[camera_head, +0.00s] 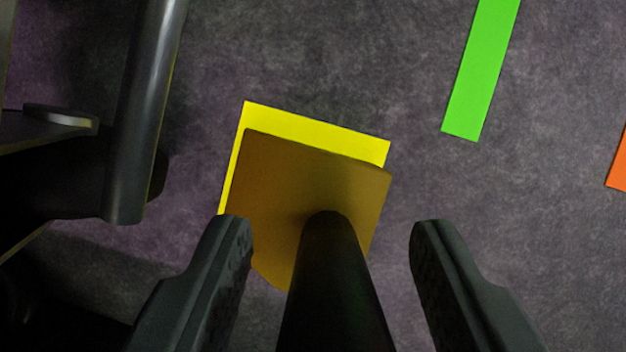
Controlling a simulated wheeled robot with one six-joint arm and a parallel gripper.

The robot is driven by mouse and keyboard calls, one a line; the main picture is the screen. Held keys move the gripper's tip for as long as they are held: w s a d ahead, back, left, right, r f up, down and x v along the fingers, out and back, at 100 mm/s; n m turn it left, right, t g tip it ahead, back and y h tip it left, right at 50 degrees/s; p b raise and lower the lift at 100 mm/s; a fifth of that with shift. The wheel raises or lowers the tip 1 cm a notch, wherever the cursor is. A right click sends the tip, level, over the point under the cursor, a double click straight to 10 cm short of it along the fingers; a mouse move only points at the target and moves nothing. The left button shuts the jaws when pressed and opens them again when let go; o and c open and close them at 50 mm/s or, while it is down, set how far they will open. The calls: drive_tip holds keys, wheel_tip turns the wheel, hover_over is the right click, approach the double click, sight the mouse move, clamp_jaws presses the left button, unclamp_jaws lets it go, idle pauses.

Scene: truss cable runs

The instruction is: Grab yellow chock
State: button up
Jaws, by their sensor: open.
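The yellow chock (290,180) shows as a dull brownish-yellow block, slightly turned, in the middle of the view. A bright yellow flat area (310,127) shows along its far and left edges, seemingly a patch under it. A dark round rod (332,270) rises toward the camera in front of the chock; its far end appears to meet the chock's face, but I cannot tell for sure. My gripper (331,222) is open, one finger on each side of the rod.
A bright green strip (481,70) lies on the grey mottled floor at the upper right. Part of an orange strip (618,165) shows at the right edge. A dark metal tube (142,110) and dark framework stand at the left.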

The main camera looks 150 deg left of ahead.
drive_tip(key=shift+x, duration=1.1)
clamp_jaws()
drive_tip(key=shift+r, duration=0.1)
